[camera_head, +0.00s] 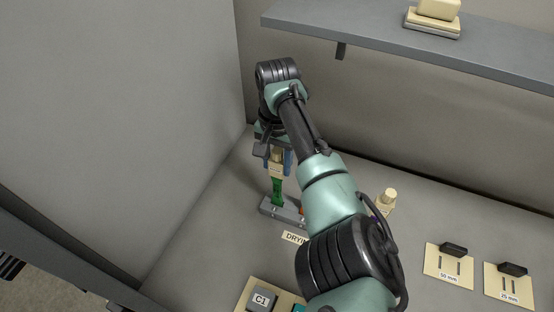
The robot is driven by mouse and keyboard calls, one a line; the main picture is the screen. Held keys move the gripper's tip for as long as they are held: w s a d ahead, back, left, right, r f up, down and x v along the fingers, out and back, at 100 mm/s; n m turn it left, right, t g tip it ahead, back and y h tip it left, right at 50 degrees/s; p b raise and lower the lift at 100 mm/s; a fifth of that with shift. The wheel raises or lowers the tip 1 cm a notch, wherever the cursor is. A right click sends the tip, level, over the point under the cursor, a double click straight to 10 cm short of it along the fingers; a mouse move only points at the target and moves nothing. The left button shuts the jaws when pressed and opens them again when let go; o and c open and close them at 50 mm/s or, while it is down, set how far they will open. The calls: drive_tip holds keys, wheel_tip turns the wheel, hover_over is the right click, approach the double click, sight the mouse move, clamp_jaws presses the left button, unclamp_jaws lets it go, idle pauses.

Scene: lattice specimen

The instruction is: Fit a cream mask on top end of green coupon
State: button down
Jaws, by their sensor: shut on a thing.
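The green coupon (277,191) stands upright in a grey block (268,208) behind a label of which "DRYIN" can be read. A cream mask (276,158) is at the top end of the coupon. My gripper (278,160) points down over the coupon and is shut on the mask, with its blue fingers on either side. The mask and the coupon's top meet in this view, but I cannot tell how far the mask is seated. My arm hides the right part of the grey block.
A cream piece (388,197) stands right of my arm. Cream plates marked 50 mm (436,269) and 25 mm (497,293) lie at the right. A C1 block (262,298) is in front. A shelf (400,42) overhangs the back; a wall (190,120) is left.

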sight(277, 151)
drive_tip(key=shift+f+b, duration=0.35)
drive_tip(key=shift+f, duration=0.5)
unclamp_jaws()
idle(0.4)
wheel_tip(277, 151, up, 5)
drive_tip(key=p, duration=0.5)
drive_tip(key=shift+r, duration=0.1)
idle(0.3)
wheel_tip(277, 151, up, 13)
drive_tip(key=b, duration=0.2)
drive_tip(key=shift+b, duration=0.4)
